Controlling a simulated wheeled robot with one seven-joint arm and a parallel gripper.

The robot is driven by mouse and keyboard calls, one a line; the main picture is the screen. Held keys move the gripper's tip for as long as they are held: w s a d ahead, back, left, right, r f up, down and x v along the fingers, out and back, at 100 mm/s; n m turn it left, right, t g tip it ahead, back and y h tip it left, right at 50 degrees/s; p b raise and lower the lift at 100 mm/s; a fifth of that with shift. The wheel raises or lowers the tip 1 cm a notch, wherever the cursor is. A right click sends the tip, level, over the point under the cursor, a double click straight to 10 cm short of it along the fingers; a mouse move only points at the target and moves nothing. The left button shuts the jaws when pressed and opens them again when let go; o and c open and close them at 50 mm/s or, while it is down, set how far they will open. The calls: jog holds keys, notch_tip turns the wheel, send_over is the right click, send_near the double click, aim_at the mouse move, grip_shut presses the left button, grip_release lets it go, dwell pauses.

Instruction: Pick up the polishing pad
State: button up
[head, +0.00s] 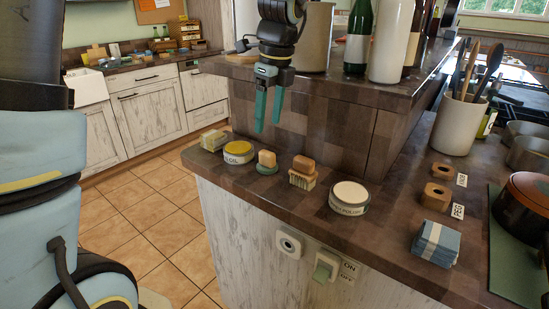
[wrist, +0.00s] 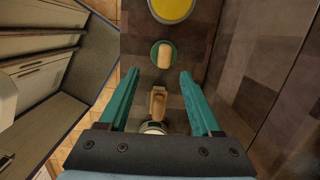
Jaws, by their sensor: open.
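The polishing pad, a round green pad with a pale wooden knob (head: 267,159), lies on the dark wooden counter between a yellow-lidded tin and a wooden brush. In the wrist view the pad (wrist: 164,55) shows just beyond the fingertips, roughly centred between them. My gripper (head: 268,122) is open and empty, its teal fingers pointing down above the counter, apart from the pad. The fingers also frame the wrist view (wrist: 160,75). Nothing hides the pad in either view.
Along the counter stand the yellow-lidded tin (head: 238,152), a wooden brush (head: 303,173) and a cream-lidded polish tin (head: 349,197). Folded cloths (head: 436,243) lie to the right. A raised counter ledge (head: 330,75) with bottles rises behind. The counter's front edge is close by.

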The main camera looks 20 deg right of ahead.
aim_at(267, 152)
jog(key=shift+w+d+f, duration=0.15)
jog(key=shift+d, duration=0.2)
jog(key=f, duration=0.3)
jog(key=w+f+p, duration=0.1)
jog(key=f, duration=0.3)
jog(key=f+p, duration=0.1)
jog(key=f, duration=0.2)
jog(key=shift+w+a+f, duration=0.15)
jog(key=shift+a+f, duration=0.05)
jog(key=shift+a, duration=0.05)
jog(key=shift+c, duration=0.2)
grip_shut()
